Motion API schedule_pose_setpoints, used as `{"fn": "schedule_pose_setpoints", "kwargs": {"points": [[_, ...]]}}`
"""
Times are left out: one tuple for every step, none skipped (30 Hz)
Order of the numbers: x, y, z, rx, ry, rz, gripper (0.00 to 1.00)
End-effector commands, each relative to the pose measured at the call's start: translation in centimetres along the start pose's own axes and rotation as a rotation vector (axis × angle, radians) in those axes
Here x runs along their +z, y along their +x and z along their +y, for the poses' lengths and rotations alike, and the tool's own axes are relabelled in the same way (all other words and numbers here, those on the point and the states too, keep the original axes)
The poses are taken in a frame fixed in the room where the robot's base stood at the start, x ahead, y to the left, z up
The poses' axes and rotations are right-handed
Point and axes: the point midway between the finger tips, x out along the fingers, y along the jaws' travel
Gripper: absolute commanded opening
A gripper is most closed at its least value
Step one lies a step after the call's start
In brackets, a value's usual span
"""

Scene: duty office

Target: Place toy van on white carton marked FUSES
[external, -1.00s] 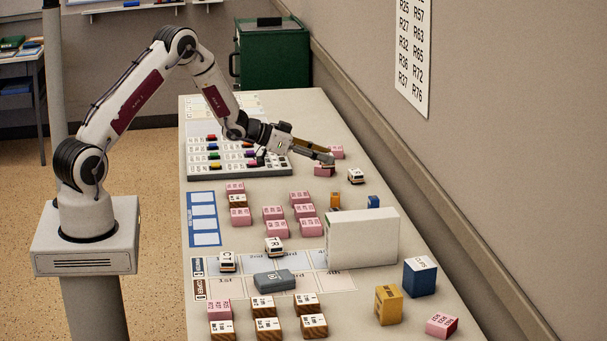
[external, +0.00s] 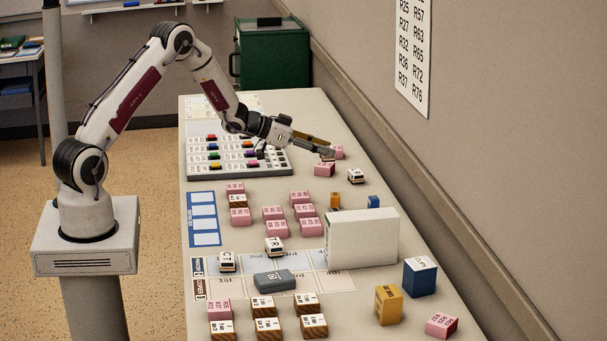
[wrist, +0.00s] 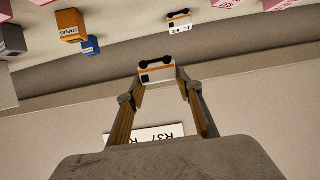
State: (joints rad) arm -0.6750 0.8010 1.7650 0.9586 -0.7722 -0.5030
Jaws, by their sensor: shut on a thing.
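My gripper (external: 328,153) is shut on a small white toy van with an orange stripe and dark wheels. The held van (wrist: 157,71) sits between the fingertips in the wrist view; in the external view it is tiny and partly hidden by the fingers. It is held just above the pink blocks near the table's far right part. A large white carton (external: 362,238) stands on the table nearer the camera, well away from my gripper. No FUSES mark is readable on the faces I see.
Another white toy van (external: 356,176) stands just right of my gripper. Pink blocks (external: 324,170) lie below it. An orange STAPLES box (wrist: 70,25) and a small blue box (external: 374,201) stand between there and the carton. Two more vans (external: 274,246) (external: 228,262) stand farther left.

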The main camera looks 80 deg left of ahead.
Motion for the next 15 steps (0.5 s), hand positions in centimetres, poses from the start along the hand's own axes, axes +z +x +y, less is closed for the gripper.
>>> {"fn": "schedule_pose_setpoints", "kwargs": {"points": [[0.0,0.0,0.0,0.000,0.000,0.000,0.16],[0.0,0.0,0.0,0.000,0.000,0.000,0.16],[0.0,0.0,0.0,0.000,0.000,0.000,0.16],[0.0,0.0,0.1,0.001,0.000,0.000,0.16],[0.0,0.1,0.1,0.002,0.001,0.000,0.16],[-0.1,0.1,0.2,0.004,0.002,0.000,0.16],[-0.1,0.2,0.4,0.006,0.002,0.000,0.16],[-0.1,0.3,0.6,0.009,0.004,0.000,0.16],[-0.2,0.4,1.0,0.014,0.006,0.000,0.16],[-0.3,0.6,1.3,0.018,0.008,0.001,0.16],[-0.5,0.7,1.7,0.024,0.010,0.001,0.16],[-0.7,0.9,2.3,0.032,0.014,0.001,0.16],[-0.9,1.1,2.8,0.039,0.016,0.001,0.16],[-1.2,1.3,3.3,0.047,0.020,0.002,0.16],[-1.6,1.6,4.2,0.059,0.025,0.002,0.16]]}}
